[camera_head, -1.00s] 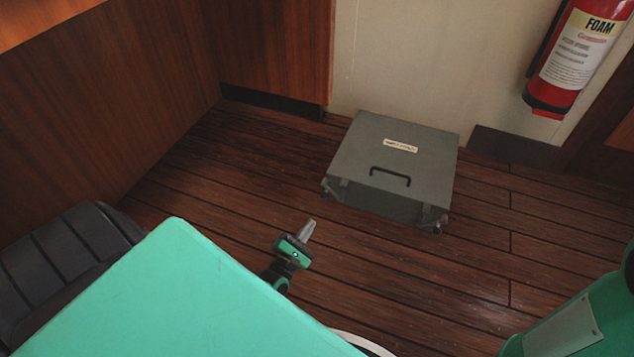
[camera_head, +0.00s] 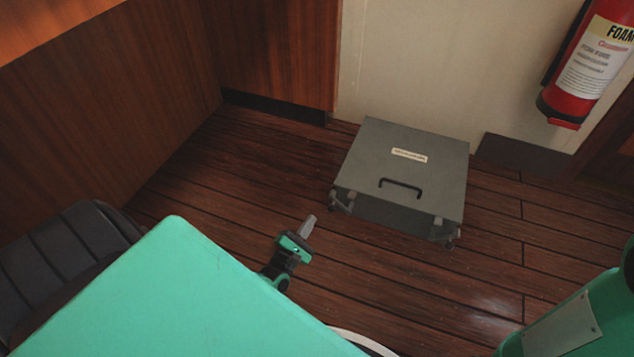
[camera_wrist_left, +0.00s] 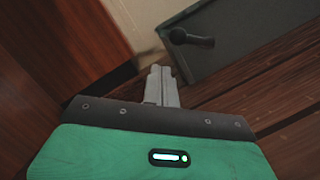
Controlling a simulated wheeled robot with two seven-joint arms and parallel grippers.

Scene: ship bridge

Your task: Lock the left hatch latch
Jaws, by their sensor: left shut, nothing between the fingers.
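The grey hatch (camera_head: 405,150) sits on the plank floor against the pale wall, with a black handle and a label on its lid. The left hatch latch (camera_head: 342,203) is at its front left corner; its exact position is too small to tell. The right latch (camera_head: 443,232) is at the front right corner. My left gripper (camera_head: 308,224) is shut and empty, left of and in front of the left latch, apart from it. In the left wrist view its closed fingers (camera_wrist_left: 161,78) point toward the hatch, where a dark latch-like knob (camera_wrist_left: 190,38) shows. My right gripper is out of view.
A red foam extinguisher (camera_head: 590,65) hangs on the wall at the upper right. Wooden panels (camera_head: 120,90) stand on the left. A black padded seat (camera_head: 70,255) is at the lower left. The floor (camera_head: 220,175) around the hatch is clear.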

